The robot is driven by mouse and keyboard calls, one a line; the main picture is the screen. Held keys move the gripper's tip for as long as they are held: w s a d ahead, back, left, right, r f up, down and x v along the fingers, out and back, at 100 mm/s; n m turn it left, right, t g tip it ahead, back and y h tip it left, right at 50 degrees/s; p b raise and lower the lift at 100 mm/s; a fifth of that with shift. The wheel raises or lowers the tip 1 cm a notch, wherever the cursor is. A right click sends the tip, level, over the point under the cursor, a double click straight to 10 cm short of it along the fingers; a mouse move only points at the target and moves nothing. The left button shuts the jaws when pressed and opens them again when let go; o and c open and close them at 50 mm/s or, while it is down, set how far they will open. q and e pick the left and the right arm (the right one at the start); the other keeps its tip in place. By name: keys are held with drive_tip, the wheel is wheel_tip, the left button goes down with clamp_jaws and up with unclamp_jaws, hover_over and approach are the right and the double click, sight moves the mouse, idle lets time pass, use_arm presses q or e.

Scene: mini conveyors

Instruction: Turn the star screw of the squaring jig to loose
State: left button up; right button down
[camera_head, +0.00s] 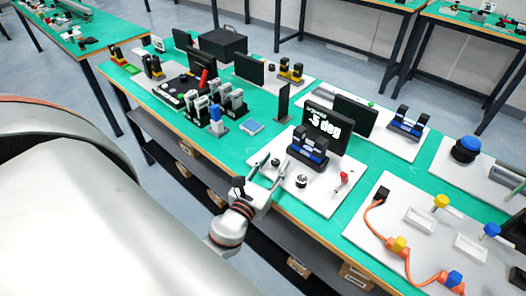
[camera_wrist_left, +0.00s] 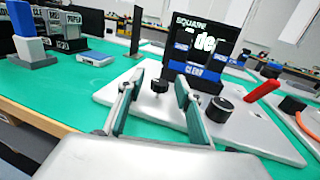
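The squaring jig is a white board (camera_head: 318,200) with a dark screen (camera_head: 326,125) reading "-5 deg" and a blue-and-black block (camera_head: 308,147) in front of it. A small dark knob, apparently the star screw (camera_head: 275,161), is at the board's left; it also shows in the left wrist view (camera_wrist_left: 159,86). My left gripper (camera_head: 274,164) is open and empty, its fingers pointing towards this knob. In the left wrist view the knob appears between the fingertips (camera_wrist_left: 160,79); whether they reach around it I cannot tell. My right gripper is not in view.
A round black knob (camera_wrist_left: 219,108) and a red lever (camera_wrist_left: 263,91) stand on the board right of the small knob. A blue-and-grey stand (camera_head: 217,122) and a blue pad (camera_head: 252,126) lie to the left. Green table (camera_head: 215,150) is bare between them and the board.

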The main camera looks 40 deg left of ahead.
use_arm(q)
drive_tip(key=s+d, duration=0.1)
drive_tip(key=s, duration=0.9)
drive_tip(key=shift+s+d, duration=0.4)
drive_tip(key=s+a+r+n+g+y, duration=0.15)
drive_tip(key=a+n+g+y, duration=0.35)
drive_tip(key=a+n, duration=0.7)
wheel_tip(320, 180, down, 4)
drive_tip(key=s+n+g, duration=0.2)
drive_tip(key=n+g, duration=0.1)
drive_tip(key=n, duration=0.8)
drive_tip(key=d+f+n+h, duration=0.3)
drive_tip(key=d+f+h, duration=0.2)
drive_tip(key=d+f, duration=0.3)
drive_tip(key=s+d+f+n+t+h, duration=0.1)
drive_tip(key=d+f+n+h, duration=0.2)
drive_tip(key=d+f, duration=0.6)
drive_tip(key=d+h, duration=0.2)
drive_tip(key=d, duration=0.2)
drive_tip(key=shift+d+n+h, duration=0.2)
drive_tip(key=shift+n+h, duration=0.1)
drive_tip(key=shift+n, duration=0.1)
